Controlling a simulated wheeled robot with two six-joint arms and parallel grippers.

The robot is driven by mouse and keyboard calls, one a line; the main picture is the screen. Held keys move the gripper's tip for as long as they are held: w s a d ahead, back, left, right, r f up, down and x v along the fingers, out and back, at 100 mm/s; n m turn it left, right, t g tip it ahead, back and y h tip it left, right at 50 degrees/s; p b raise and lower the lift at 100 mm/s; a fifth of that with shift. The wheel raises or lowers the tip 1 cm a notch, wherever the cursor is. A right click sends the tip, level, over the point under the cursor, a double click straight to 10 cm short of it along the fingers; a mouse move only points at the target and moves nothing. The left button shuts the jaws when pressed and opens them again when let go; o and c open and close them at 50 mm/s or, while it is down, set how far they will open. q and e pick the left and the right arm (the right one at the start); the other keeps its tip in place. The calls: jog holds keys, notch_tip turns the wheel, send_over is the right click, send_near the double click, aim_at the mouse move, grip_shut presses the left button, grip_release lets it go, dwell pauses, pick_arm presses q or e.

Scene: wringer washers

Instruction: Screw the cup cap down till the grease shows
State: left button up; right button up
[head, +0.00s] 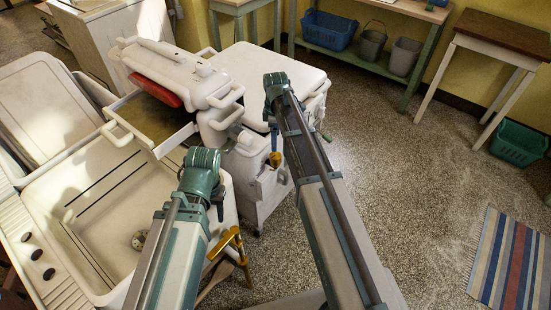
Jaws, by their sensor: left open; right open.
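A small brass-coloured cup (275,158), which looks like the grease cup with its cap, sits on the near side of the white wringer washer (245,165). It is too small to tell cap from body, and no grease can be made out. My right gripper (273,133) hangs open just above the cup, apart from it as far as I can tell; its arm partly hides it. My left gripper (220,210) is open and empty, lower and to the left, near the tub's right edge.
A white sink (110,190) with dark oval pieces on its drainboard lies left. The wringer (180,75) with a red roller stands above a tray. A golden-brown handle-like piece (228,245) is below my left gripper. The speckled floor at right is clear up to a striped rug (512,262).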

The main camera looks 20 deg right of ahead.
aim_at(276, 155)
notch_tip(276, 155, down, 8)
jog(key=b, duration=0.7)
jog(key=shift+f, duration=0.25)
grip_shut()
jog(key=shift+m, duration=0.3)
jog(key=m, duration=1.3)
jog(key=shift+m, duration=0.4)
jog(key=m, duration=0.4)
